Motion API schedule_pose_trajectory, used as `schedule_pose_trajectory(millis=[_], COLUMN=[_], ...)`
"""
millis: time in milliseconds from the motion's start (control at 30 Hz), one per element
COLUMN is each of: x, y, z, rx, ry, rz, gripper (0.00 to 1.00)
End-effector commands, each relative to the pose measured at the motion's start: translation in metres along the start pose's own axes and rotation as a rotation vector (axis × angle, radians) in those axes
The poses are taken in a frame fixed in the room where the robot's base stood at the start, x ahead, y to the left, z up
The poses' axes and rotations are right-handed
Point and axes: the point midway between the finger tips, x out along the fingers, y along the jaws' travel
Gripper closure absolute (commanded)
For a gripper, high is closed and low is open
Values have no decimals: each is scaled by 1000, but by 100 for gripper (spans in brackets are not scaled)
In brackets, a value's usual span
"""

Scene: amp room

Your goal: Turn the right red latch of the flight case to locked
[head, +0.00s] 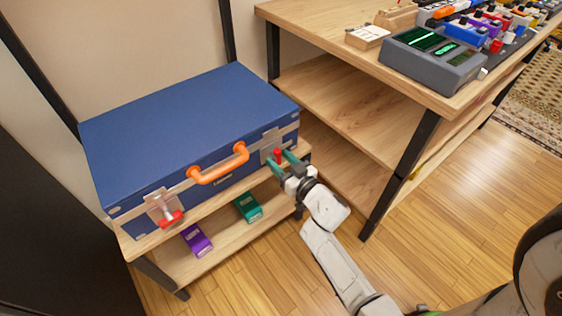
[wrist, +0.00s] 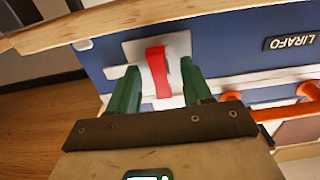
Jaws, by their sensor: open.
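The blue flight case (head: 190,125) lies flat on a wooden shelf, with an orange handle (head: 219,166) on its front. The right red latch (head: 277,154) sits on a metal plate near the case's right front end. It also shows in the wrist view (wrist: 158,72), lengthwise up and down the picture. The left red latch (head: 171,218) lies to the left of the handle, turned more sideways. My gripper (head: 281,161) is open, with its green fingers on either side of the right latch. In the wrist view (wrist: 158,88) gaps show between the fingers and the latch; contact cannot be told.
A purple box (head: 196,241) and a green box (head: 248,207) lie on the lower shelf. A wooden bench (head: 350,90) with a grey device (head: 432,58) stands to the right. Open wooden floor lies in front.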

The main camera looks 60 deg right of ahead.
Motion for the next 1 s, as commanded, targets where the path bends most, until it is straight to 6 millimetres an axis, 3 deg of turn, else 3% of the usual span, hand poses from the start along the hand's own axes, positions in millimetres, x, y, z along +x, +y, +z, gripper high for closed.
schedule_pose_trajectory(millis=[167, 667, 1000], x=[0, 0, 0], y=[0, 0, 0], z=[0, 0, 0], rx=[0, 0, -24], ry=[0, 0, 0], rz=[0, 0, 0], gripper=[51, 98, 100])
